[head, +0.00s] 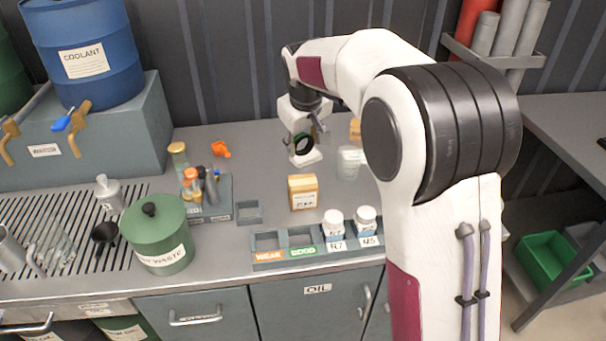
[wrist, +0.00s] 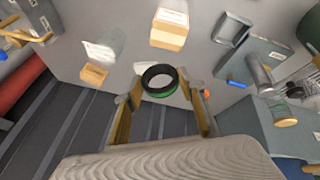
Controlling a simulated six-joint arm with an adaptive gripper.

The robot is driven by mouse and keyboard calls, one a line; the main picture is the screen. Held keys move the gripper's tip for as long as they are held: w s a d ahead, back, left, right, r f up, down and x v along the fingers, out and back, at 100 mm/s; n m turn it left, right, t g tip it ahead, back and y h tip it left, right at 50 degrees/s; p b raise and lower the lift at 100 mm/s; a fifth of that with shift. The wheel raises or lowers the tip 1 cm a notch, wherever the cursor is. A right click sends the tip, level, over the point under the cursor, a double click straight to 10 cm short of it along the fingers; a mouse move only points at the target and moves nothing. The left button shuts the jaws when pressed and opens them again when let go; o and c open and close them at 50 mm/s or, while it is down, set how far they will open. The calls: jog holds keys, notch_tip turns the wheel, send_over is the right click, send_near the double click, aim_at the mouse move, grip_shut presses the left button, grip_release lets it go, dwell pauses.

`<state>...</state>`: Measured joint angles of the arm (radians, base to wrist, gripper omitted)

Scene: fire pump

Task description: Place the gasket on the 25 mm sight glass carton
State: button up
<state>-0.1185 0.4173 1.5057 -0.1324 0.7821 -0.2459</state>
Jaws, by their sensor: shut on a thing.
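The gasket, a black ring with a green lower band (wrist: 146,86), is held between the two fingers of my gripper (wrist: 161,92) in the wrist view. In the head view my gripper (head: 304,150) hangs over the back of the bench with the dark ring (head: 297,143) in it. A tan carton with a white label (head: 303,194) stands on the bench nearer the front; it also shows in the wrist view (wrist: 170,37). A second, smaller tan carton (wrist: 94,74) is partly hidden by my arm in the head view (head: 355,130). I cannot read either label for size.
A clear jar (head: 349,163) stands right of my gripper. An orange item (head: 221,149) lies to the left. A tool holder (head: 207,211) and green waste can (head: 157,236) stand further left. A compartment tray (head: 285,257) with white-lidded bottles (head: 334,222) lines the front.

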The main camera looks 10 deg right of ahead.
jog(key=shift+f, duration=2.6)
jog(key=shift+f, duration=0.1)
jog(key=shift+f, duration=1.8)
jog(key=o, duration=0.9)
jog(key=shift+f, duration=0.1)
jog(key=v, duration=1.2)
